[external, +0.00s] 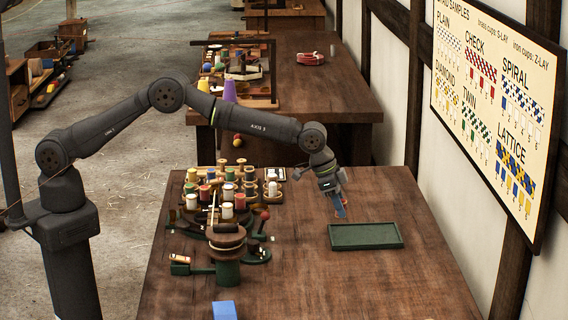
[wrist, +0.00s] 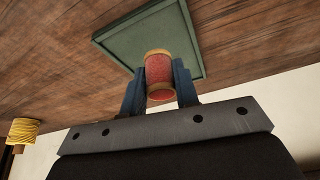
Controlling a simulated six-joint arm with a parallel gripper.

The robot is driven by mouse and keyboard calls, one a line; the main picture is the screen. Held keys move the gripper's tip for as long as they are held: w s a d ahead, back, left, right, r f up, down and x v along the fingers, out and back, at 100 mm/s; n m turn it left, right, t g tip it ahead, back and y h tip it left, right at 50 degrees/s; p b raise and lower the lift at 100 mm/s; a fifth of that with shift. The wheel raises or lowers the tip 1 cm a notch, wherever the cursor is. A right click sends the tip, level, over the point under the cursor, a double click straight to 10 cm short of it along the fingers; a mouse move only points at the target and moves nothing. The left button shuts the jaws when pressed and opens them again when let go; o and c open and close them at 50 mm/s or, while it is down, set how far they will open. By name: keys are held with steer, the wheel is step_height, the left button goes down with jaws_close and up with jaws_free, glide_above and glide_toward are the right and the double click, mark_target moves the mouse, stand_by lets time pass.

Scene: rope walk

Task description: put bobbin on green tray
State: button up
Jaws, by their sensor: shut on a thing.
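My gripper (wrist: 159,82) is shut on a bobbin (wrist: 159,78) wound with red thread, with tan ends, held between the two blue fingers. In the external view my gripper (external: 340,206) is above the table, just behind and to the left of the green tray; the bobbin is mostly hidden there. The green tray (external: 366,236) lies flat on the table and looks empty. In the wrist view the tray (wrist: 118,37) shows behind the bobbin. The bobbin appears to be above the table, apart from the tray.
A rack of several bobbins (external: 228,190) and a dark green winding device (external: 228,268) stand left of the tray. A blue block (external: 224,310) lies at the front. A yellow bobbin (wrist: 24,131) shows in the wrist view. The table right of the tray is clear.

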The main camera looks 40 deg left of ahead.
mark_target(342, 230)
steer(key=shift+w+a+f, duration=0.1)
steer(key=shift+w+f, duration=0.3)
steer(key=shift+w, duration=0.3)
steer(key=shift+f, duration=2.05)
steer(key=o, duration=0.7)
steer(key=shift+f, duration=0.15)
steer(key=shift+a+r, duration=0.1)
steer(key=shift+r, duration=0.4)
steer(key=v, duration=1.1)
steer(key=shift+s+a+r, duration=0.1)
steer(key=shift+s+a, duration=0.05)
steer(key=x, duration=1.2)
steer(key=shift+r, duration=1.05)
